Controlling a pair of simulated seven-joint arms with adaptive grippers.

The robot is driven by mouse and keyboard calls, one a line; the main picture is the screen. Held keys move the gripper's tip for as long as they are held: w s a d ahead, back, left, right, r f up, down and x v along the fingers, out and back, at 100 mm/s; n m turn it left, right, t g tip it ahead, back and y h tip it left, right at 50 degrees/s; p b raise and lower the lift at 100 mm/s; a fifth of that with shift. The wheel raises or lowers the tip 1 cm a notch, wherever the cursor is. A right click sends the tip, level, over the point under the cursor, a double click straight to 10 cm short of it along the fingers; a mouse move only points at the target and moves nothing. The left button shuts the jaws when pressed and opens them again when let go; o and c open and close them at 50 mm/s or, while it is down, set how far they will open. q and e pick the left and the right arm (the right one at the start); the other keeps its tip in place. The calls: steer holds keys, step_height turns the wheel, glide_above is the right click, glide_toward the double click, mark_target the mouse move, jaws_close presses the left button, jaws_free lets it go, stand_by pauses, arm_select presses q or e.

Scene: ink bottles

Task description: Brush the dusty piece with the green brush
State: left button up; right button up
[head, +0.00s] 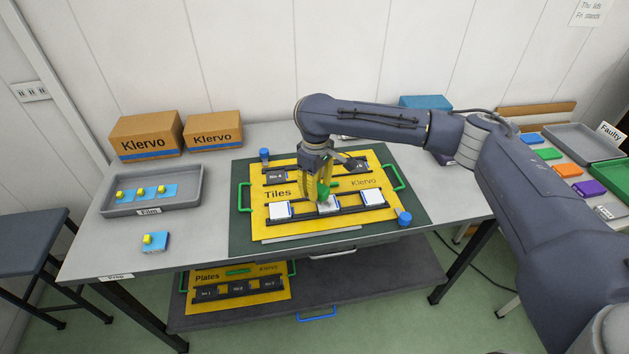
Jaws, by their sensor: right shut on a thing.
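My right gripper (319,196) reaches down over the yellow "Tiles" board (259,220) and is shut on the green brush (325,191). The brush is mostly hidden by the yellow fingers. It is right at the middle white tile (328,208) in the board's front rack; I cannot tell whether it touches. A left white tile (279,210) and a right white tile (373,197) sit in the same rack. Dust is too small to see on any of them. My left gripper is out of view.
A grey "Film" tray (195,205) holds several blue pieces with yellow knobs; another such piece (154,242) lies in front. Two "Klervo" boxes (146,135) stand behind. A blue knob (404,217) stands at the board's front right. A yellow "Plates" board (240,288) lies on the lower shelf.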

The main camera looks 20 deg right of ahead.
step_height(320, 180, down, 3)
steer(key=shift+r, duration=0.2)
steer(key=shift+d+f, duration=0.5)
steer(key=shift+d, duration=0.4)
steer(key=shift+s+d, duration=0.15)
steer(key=shift+d, duration=1.1)
steer(key=shift+s+d, duration=0.15)
steer(key=shift+d, duration=1.05)
steer(key=shift+w+a, duration=0.15)
steer(key=shift+a, duration=1.5)
steer(key=shift+w+a, duration=0.15)
steer(key=shift+a, duration=1.45)
steer(key=shift+w+f, duration=0.1)
steer(key=shift+w, duration=0.1)
steer(key=shift+w+d, duration=0.1)
steer(key=shift+d, duration=0.15)
steer(key=shift+s+d, duration=0.15)
steer(key=shift+d, duration=1.45)
steer(key=shift+s+d, duration=0.15)
steer(key=shift+d, duration=1.4)
steer(key=shift+w+a, duration=0.15)
steer(key=shift+a, duration=1.5)
steer(key=shift+w+a, duration=0.1)
steer(key=shift+a, duration=1.55)
steer(key=shift+a+r, duration=0.2)
steer(key=shift+a, duration=0.05)
steer(key=shift+d+r, duration=0.1)
steer(key=shift+r, duration=3.8)
